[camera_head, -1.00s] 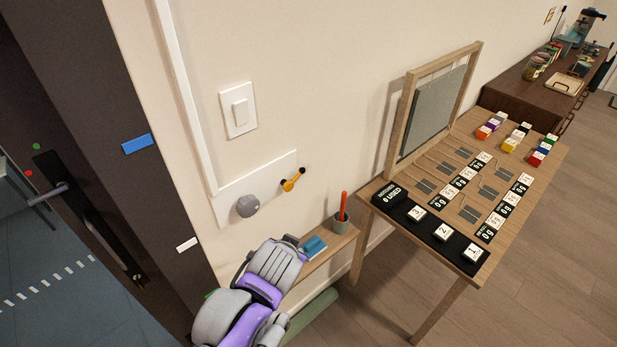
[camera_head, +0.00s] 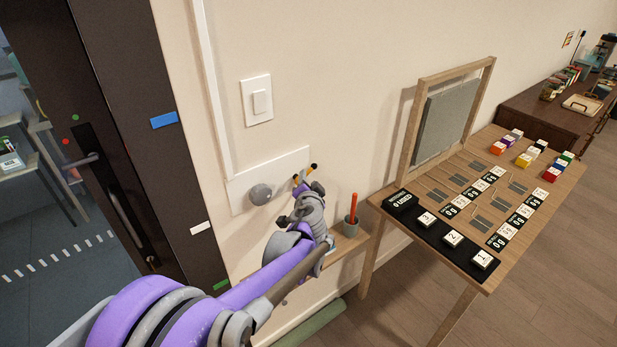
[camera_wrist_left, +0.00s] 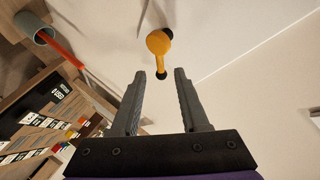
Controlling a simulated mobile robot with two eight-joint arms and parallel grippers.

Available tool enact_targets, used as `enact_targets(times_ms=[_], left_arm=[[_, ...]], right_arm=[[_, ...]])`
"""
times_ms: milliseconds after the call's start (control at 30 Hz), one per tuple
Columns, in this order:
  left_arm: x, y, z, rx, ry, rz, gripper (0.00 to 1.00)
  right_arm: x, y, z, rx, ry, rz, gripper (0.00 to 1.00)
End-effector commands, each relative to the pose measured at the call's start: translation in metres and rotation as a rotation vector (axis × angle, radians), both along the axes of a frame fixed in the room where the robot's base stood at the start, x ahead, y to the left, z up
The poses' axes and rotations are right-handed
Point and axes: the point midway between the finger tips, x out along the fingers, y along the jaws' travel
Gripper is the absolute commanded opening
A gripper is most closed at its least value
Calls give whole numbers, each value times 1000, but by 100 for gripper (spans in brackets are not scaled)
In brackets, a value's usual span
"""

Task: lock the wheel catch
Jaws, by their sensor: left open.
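The orange lever (camera_head: 308,173) with dark ends sits on the wall plate, right of a round grey knob (camera_head: 260,194). I take the lever to be the wheel catch. In the left wrist view the lever (camera_wrist_left: 158,42) is upright, its lower dark tip level with the fingertips. My left gripper (camera_wrist_left: 160,74) is open, one finger on each side of that tip; I cannot tell whether they touch it. In the head view my left gripper (camera_head: 306,190) hides part of the lever. My right gripper is not in view.
A white plate (camera_head: 238,190) carries the knob, below a light switch (camera_head: 257,100). A grey cup with an orange stick (camera_head: 352,222) stands on a small shelf to the right. Beyond is a wooden table (camera_head: 470,274) with numbered tiles. A dark door (camera_head: 150,70) is left.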

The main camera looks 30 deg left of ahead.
Motion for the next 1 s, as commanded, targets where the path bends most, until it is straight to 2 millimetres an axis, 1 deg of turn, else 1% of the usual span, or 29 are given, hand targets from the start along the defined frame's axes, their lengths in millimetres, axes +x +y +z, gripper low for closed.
enact_targets(times_ms=[33, 100, 200, 300, 633, 667, 800, 900, 1000], left_arm=[[8, 6, -3, 0, 0, 2, 45], [17, 11, -6, -1, 0, 2, 45], [27, 17, -9, -1, 0, 2, 45], [33, 20, -11, -1, 0, 1, 45], [35, 22, -12, -1, 0, 1, 45], [35, 22, -12, -1, 0, 1, 41], [35, 22, -12, -1, 0, 1, 16], [35, 22, -11, -1, 0, 1, 0], [35, 22, -11, -1, 0, 1, 0]], right_arm=[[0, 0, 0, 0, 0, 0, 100], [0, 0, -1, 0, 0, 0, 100], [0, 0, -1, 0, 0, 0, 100], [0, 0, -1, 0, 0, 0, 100], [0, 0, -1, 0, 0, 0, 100], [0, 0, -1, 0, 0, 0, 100], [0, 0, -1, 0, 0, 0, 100], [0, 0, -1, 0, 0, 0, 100], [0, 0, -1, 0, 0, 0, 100]])
